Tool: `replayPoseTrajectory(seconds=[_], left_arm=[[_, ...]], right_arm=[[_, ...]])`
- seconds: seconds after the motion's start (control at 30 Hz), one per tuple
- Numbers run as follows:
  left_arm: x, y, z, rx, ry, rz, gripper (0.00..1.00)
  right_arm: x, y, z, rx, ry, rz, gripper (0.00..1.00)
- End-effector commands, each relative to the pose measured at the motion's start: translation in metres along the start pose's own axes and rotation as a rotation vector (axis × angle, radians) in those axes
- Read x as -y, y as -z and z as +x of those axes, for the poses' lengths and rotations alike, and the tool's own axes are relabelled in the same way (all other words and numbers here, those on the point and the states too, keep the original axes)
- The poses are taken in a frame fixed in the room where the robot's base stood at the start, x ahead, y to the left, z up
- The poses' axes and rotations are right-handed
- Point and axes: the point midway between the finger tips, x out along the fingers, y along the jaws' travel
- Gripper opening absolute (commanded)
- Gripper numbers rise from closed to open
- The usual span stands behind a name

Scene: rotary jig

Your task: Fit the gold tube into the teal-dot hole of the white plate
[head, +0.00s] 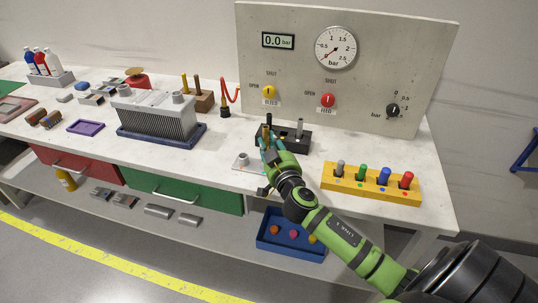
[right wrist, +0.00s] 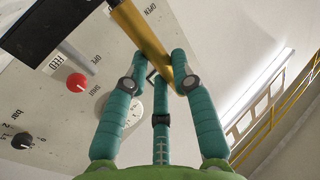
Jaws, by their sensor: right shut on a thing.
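My right gripper (head: 267,146) is in the middle of the bench, in front of the black block. Its teal fingers (right wrist: 152,90) are shut on the gold tube (right wrist: 146,38), which runs slantwise between them in the right wrist view. In the head view little of the tube shows among the fingers. The white plate (head: 236,166) lies on the bench just left of the gripper, with a short grey piece standing on it. The gripper and arm hide part of the plate's right side. I cannot make out a teal dot. My left gripper is out of view.
A black block (head: 296,143) with upright posts stands behind the gripper. A yellow rack (head: 370,190) with several coloured pegs is at right. A grey finned block (head: 155,115) in a blue tray is at left. The gauge panel (head: 360,65) stands at the back.

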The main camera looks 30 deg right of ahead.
Motion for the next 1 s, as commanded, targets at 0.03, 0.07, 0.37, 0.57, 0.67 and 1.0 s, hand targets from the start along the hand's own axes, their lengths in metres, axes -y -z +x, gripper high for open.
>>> replayPoseTrajectory(seconds=[0.03, 0.07, 0.37, 0.57, 0.67, 1.0], left_arm=[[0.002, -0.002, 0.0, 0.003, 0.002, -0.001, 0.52], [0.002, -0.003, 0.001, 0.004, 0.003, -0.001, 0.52], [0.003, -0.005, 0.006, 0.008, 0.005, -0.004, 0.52], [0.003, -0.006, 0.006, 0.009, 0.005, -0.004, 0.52], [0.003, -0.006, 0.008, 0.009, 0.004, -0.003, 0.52], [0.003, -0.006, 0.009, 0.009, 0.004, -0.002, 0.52]], right_arm=[[0.002, -0.002, 0.001, -0.001, -0.001, 0.0, 0.0], [0.002, -0.006, 0.001, 0.0, -0.001, 0.0, 0.0], [0.002, -0.042, 0.0, 0.001, 0.001, -0.001, 0.0], [0.002, -0.042, 0.0, 0.0, 0.001, -0.001, 0.0], [0.002, -0.043, 0.0, 0.0, 0.0, 0.0, 0.0], [0.002, -0.044, 0.0, 0.001, 0.0, 0.0, 0.35]])
